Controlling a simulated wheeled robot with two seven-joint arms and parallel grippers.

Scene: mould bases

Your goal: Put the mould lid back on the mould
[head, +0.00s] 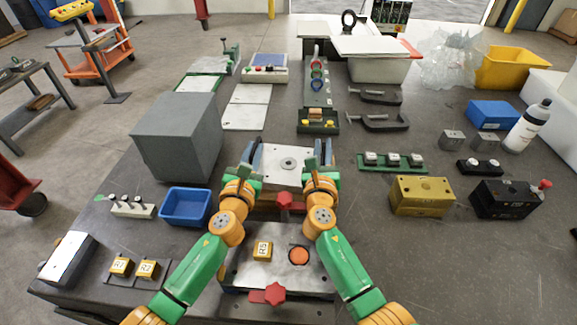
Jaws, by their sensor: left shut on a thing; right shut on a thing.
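The mould lid (289,178) is a pale metal plate with a round ring in its middle. It lies between my two grippers, beyond the mould. My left gripper (257,158) is shut on its left edge, and my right gripper (320,156) is shut on its right edge. Whether the lid touches anything below is hard to tell. The mould (276,278) is in front, between my forearms, with its metal top face uncovered. On it are a yellow block marked R5 (262,251) and an orange disc (299,256). Red star knobs show behind (286,200) and in front (275,293).
A grey box (178,138) and a blue bin (186,206) stand left of my arms. A yellow block (421,195), a black block (503,199) and a green strip (391,162) stand right. Small yellow blocks (120,266) lie front left. The front right table is clear.

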